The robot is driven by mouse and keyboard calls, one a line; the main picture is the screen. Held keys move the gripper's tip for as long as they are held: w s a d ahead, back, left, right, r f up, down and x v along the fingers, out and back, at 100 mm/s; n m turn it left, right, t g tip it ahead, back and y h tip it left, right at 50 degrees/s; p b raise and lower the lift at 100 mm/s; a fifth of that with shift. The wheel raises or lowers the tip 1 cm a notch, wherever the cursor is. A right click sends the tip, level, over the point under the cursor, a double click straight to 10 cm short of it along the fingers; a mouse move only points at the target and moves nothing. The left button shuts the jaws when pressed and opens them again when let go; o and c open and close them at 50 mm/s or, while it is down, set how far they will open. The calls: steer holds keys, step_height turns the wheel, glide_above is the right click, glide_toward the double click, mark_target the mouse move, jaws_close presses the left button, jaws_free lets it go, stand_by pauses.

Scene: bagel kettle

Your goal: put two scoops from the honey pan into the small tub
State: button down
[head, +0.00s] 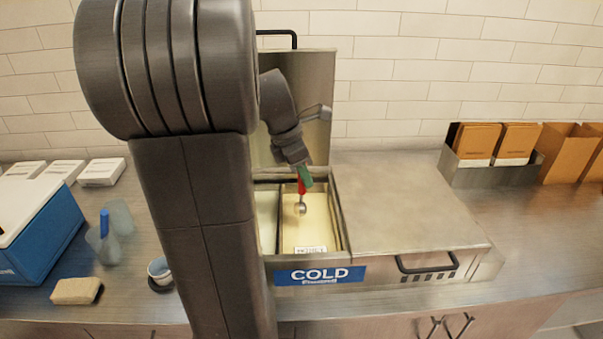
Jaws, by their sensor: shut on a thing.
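My gripper (304,175) reaches down into the open left well of the cold unit and is shut on a scoop with a red handle and a round metal bowl (302,208). A green part shows beside the red handle. The scoop bowl is over or at the pale cream contents of the honey pan (326,231), whose front label reads like "HONEY"; I cannot tell whether it touches them or holds any. A small pale cup (158,267), possibly the small tub, stands on a dark round base on the counter at the left, partly near my arm.
The raised lid (322,75) stands behind the well. Another pan (268,215) lies left of the honey pan. A closed steel lid (410,210) covers the right side. A blue cooler (40,235), clear jug (107,248) and sponge (76,290) stand at left.

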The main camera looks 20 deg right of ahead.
steer(key=r+p, duration=0.1)
steer(key=r, duration=0.1)
steer(key=r+p, duration=0.1)
steer(key=p, duration=0.1)
steer(key=d+r+p, duration=0.1)
steer(key=r, duration=0.1)
steer(key=shift+s+r+p, duration=0.15)
steer(key=shift+r+p, duration=0.15)
steer(key=shift+p, duration=0.05)
